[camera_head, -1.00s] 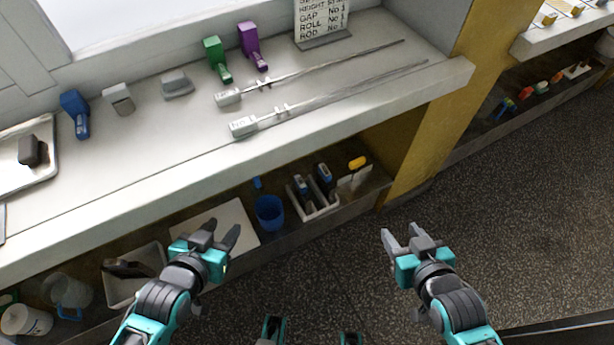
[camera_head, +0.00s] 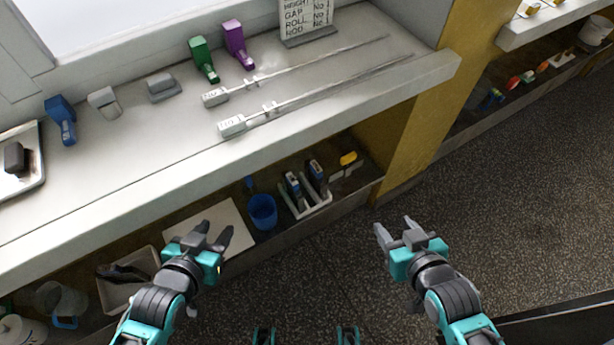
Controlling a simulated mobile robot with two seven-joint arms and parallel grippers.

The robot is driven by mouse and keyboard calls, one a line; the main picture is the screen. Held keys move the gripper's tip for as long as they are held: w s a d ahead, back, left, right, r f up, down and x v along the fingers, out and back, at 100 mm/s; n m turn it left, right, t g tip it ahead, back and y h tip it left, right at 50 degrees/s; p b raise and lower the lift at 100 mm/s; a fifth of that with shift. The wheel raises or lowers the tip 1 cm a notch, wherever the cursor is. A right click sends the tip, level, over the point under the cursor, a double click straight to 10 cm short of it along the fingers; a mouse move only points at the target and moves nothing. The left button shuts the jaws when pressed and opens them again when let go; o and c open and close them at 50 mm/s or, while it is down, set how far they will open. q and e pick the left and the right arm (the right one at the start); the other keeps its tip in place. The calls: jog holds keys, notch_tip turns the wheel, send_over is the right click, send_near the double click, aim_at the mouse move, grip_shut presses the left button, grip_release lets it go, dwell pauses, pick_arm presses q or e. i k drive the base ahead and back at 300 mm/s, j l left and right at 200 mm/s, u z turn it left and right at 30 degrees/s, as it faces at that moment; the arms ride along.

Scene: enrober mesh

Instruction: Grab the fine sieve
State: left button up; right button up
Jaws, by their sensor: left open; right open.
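I cannot make out which thing is the fine sieve. Candidates on the counter (camera_head: 110,195) are a blue-handled tool (camera_head: 62,120), a green one (camera_head: 203,58) and a purple one (camera_head: 238,44). Two long thin rods with pale labelled blocks, a rear one (camera_head: 215,97) and a front one (camera_head: 232,126), lie to the right of the counter's middle. My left gripper (camera_head: 214,232) is open and empty, in front of the lower shelf. My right gripper (camera_head: 394,226) is open and empty over the dark floor, apart from everything.
Two grey blocks (camera_head: 104,101) (camera_head: 162,87) and a tray (camera_head: 35,178) with a dark block stand on the counter. A sign (camera_head: 308,20) stands at the back. The shelf below holds a blue cup (camera_head: 263,210), a white rack (camera_head: 308,203) and a white board (camera_head: 228,218). Floor at right is clear.

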aim_at(290, 185)
jog(key=l+u, duration=0.1)
jog(key=u, duration=0.85)
jog(key=i+l+u, duration=0.4)
jog(key=u, duration=0.25)
